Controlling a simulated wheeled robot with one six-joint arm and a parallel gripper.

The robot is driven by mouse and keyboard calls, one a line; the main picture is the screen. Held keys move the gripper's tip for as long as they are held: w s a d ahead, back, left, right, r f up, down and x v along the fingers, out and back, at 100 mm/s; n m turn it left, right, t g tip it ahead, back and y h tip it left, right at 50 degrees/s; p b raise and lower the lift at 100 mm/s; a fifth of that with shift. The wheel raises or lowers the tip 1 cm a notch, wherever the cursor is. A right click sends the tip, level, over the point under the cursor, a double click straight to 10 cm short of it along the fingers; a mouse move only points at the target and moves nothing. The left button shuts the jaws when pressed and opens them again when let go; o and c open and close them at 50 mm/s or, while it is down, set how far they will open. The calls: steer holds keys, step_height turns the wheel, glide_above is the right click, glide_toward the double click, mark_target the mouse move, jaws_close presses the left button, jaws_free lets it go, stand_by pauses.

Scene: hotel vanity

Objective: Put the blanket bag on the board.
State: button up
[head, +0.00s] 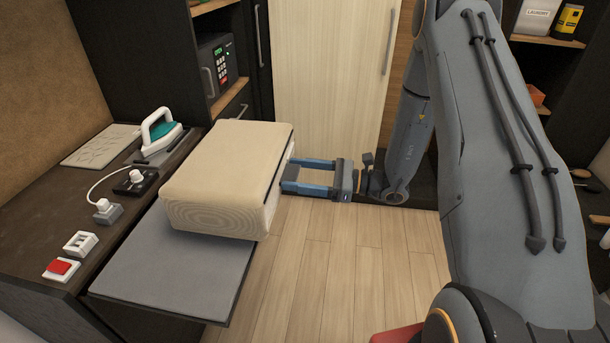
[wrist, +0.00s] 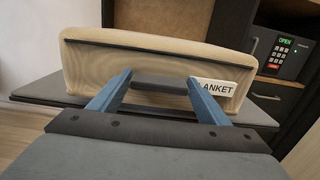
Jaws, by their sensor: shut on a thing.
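The blanket bag (head: 225,180) is a large beige block with a dark seam. In the head view it is over the grey board (head: 170,285), covering the board's far part and reaching slightly past its right edge. I cannot tell whether its underside touches the board. In the wrist view the bag (wrist: 105,78) shows a dark handle and a white label reading "LANKET", and the board (wrist: 262,117) shows behind and below it. My gripper (head: 290,177) is at the bag's right side, shut on the handle; its blue fingers also show in the wrist view (wrist: 158,88).
A dark counter (head: 45,220) left of the board holds an iron (head: 160,132), a red button (head: 62,269), a white switch (head: 80,243) and small knobs. A safe (head: 217,65) sits in the cabinet behind. The wooden floor (head: 320,260) right of the board is clear.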

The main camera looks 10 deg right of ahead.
steer(key=shift+f+b+x, duration=0.15)
steer(key=shift+b+x, duration=0.05)
steer(key=shift+x, duration=2)
steer(key=shift+f+b+x, duration=0.1)
steer(key=shift+b+x, duration=0.1)
steer(key=shift+x, duration=2)
steer(key=shift+f+b, duration=0.65)
steer(key=shift+f, duration=0.45)
steer(key=o, duration=1.7)
steer(key=shift+c, duration=0.2)
steer(key=shift+o, duration=0.7)
steer(key=shift+f, duration=0.15)
steer(key=shift+d, duration=0.1)
